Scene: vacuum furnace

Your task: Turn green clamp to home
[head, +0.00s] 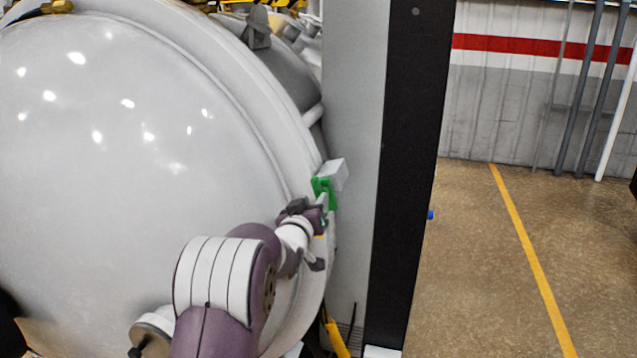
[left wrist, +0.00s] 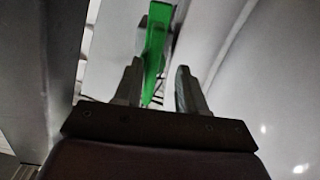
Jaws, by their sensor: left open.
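The green clamp (head: 325,189) sits on the right rim of the round furnace door (head: 120,160), against a light grey block (head: 337,173). My left gripper (head: 318,210) is right at the clamp, just below it in the head view, and partly covers its lower end. In the left wrist view the green clamp (left wrist: 155,50) stands upright ahead, its lower tip between the two open fingers (left wrist: 158,88). The fingers are apart, and I cannot tell whether either touches the clamp. My right gripper is not in view.
A tall grey and black cabinet post (head: 413,150) stands close to the right of the clamp. Yellow clamps (head: 57,6) show at the door's top edge, and a yellow part (head: 335,338) is low by the post. Open floor (head: 500,260) lies further right.

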